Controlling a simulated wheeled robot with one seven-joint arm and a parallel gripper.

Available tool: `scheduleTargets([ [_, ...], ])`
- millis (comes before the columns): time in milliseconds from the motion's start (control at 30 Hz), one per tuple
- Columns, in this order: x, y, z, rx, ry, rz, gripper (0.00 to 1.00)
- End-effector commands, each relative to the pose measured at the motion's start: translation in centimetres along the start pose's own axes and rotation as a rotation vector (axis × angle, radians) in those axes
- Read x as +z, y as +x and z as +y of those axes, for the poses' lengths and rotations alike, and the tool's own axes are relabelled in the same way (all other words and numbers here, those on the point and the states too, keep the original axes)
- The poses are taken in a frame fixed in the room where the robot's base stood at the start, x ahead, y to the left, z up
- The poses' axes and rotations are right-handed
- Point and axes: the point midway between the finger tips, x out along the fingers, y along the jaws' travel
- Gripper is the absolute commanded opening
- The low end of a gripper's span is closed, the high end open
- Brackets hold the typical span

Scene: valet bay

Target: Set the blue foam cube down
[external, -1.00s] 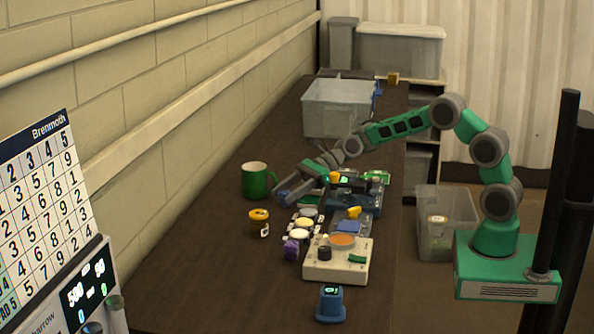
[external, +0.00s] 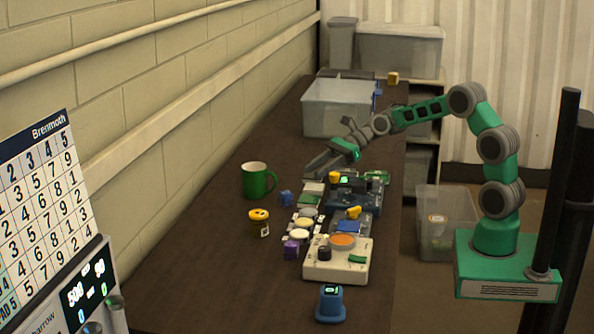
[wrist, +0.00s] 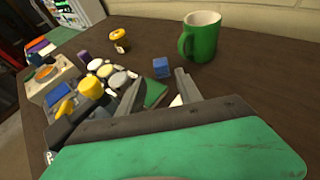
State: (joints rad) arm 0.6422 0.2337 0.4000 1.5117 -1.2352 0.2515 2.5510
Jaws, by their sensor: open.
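The blue foam cube (external: 286,198) rests on the dark table, just in front of the green mug (external: 256,181) in the external view. In the wrist view the cube (wrist: 161,67) sits beyond the fingertips, left of the mug (wrist: 200,38), and nothing touches it. My gripper (external: 310,172) is open and empty, raised behind and to the right of the cube. In the wrist view its two fingers (wrist: 158,88) are spread apart, with bare table and part of a green item between them.
A cream device (external: 338,262), several round white pads, a yellow-topped cup (external: 259,220) and a purple block (external: 291,249) stand nearby. A dark blue device (external: 352,197) is close to the right of my gripper. A grey bin (external: 338,108) stands farther back. The table's left side is largely clear.

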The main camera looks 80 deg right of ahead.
Motion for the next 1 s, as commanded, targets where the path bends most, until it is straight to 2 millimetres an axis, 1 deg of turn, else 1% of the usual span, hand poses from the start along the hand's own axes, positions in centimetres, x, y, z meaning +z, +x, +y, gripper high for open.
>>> scheduleTargets([
  [267, 0.1, 0.0, 0.0, 0.001, 0.000, 0.000, 0.42],
  [333, 1.1, -0.1, 0.2, 0.006, -0.001, 0.000, 0.42],
  [400, 2.5, -0.1, 0.7, 0.025, 0.011, 0.003, 0.42],
  [533, 4.3, 1.0, 2.0, 0.093, 0.072, 0.018, 0.42],
  [633, 3.8, 2.3, 3.1, 0.133, 0.139, 0.039, 0.42],
  [733, 2.3, 3.8, 3.4, 0.132, 0.187, 0.048, 0.42],
  [767, 0.9, 4.4, 2.9, 0.111, 0.184, 0.046, 0.42],
  [800, 0.1, 4.7, 1.7, 0.060, 0.135, 0.031, 0.42],
  [900, 0.4, 4.8, 0.2, 0.003, 0.035, 0.005, 0.42],
  [1000, 0.5, 5.5, 0.2, 0.001, 0.001, 0.000, 0.42],
])
